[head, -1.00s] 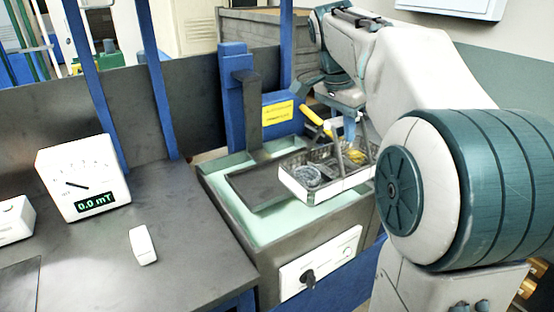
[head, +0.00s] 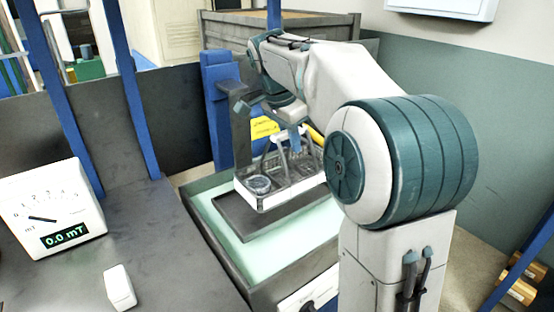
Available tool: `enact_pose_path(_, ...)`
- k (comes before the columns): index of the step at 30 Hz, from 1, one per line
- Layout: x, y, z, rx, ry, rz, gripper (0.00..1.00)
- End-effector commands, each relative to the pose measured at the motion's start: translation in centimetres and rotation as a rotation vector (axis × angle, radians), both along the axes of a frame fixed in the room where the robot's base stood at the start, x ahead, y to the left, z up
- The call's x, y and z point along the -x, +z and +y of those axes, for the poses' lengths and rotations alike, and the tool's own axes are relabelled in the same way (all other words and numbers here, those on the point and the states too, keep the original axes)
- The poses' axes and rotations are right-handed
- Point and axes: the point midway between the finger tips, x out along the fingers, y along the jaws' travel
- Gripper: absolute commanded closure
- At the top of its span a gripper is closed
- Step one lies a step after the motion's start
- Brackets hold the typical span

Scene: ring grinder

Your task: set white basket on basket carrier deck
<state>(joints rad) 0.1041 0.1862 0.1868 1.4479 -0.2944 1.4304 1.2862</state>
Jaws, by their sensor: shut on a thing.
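The white basket (head: 268,201) has a white front wall, dark mesh inside and a raised handle. It holds a round, clear-looking ring-like item (head: 259,184) at its left end. My gripper (head: 293,143) is above the basket, shut on its handle; the fingertips are small and partly hidden. The basket carrier deck (head: 238,218) is a dark flat plate joined to an upright post, over the pale green tank (head: 313,229). The basket looks level and is over the deck in the picture. I cannot tell whether it touches the deck.
A blue column (head: 219,105) and dark post stand behind the deck. On the dark bench at left are a meter reading 0.0 mT (head: 54,210) and a small white block (head: 119,288). My arm covers the right side of the tank.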

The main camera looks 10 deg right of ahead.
Motion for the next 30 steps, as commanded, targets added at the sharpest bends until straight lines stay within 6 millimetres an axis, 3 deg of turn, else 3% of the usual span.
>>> enact_pose_path(3, -1.3, -1.2, 1.7, 0.000, 0.003, 0.001, 1.00)
enact_pose_path(8, -2.1, -1.9, 2.7, 0.000, 0.001, -0.002, 1.00)
enact_pose_path(19, -2.1, -5.9, 2.7, 0.000, 0.000, 0.001, 1.00)
enact_pose_path(30, -2.1, -6.3, 2.8, 0.000, 0.001, -0.002, 1.00)
